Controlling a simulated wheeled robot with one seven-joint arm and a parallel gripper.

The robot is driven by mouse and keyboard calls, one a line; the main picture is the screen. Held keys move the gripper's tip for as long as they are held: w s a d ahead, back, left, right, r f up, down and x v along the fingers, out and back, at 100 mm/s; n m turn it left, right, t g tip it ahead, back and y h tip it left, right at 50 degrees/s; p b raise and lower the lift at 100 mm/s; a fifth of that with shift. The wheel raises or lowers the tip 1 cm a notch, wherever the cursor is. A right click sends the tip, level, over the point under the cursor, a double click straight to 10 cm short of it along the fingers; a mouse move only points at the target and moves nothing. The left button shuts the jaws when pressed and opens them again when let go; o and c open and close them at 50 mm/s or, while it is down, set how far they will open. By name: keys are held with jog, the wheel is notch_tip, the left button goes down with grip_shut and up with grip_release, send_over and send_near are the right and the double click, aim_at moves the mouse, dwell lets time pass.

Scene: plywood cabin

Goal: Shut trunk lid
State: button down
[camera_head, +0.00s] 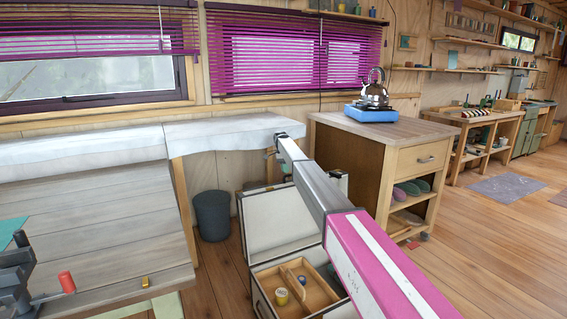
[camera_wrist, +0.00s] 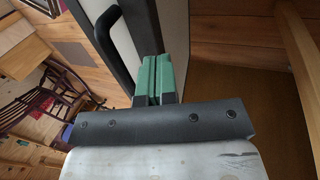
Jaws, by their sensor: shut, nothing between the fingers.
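The trunk (camera_head: 259,286) stands open on the floor, with its pale-lined lid (camera_head: 270,222) raised nearly upright at the back. My arm reaches over the trunk to the lid's top, and my gripper is mostly hidden there in the head view. In the wrist view my gripper (camera_wrist: 153,78) has its green fingertips together and empty. They are close beside a pale panel with dark edging and a black handle (camera_wrist: 106,38), apparently the lid. I cannot tell whether they touch it.
A wooden tray (camera_head: 318,292) with small jars sits inside the trunk. A wooden cabinet (camera_head: 345,151) with a kettle (camera_head: 374,92) stands right of the trunk. A grey bin (camera_head: 212,216) and a bench (camera_head: 95,225) are to the left. Open floor (camera_head: 480,235) lies at right.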

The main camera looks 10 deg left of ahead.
aim_at(290, 181)
jog(key=s+d, duration=0.1)
jog(key=s, duration=0.1)
jog(key=shift+s+d, duration=0.35)
jog(key=shift+d, duration=0.05)
jog(key=shift+s+r, duration=0.1)
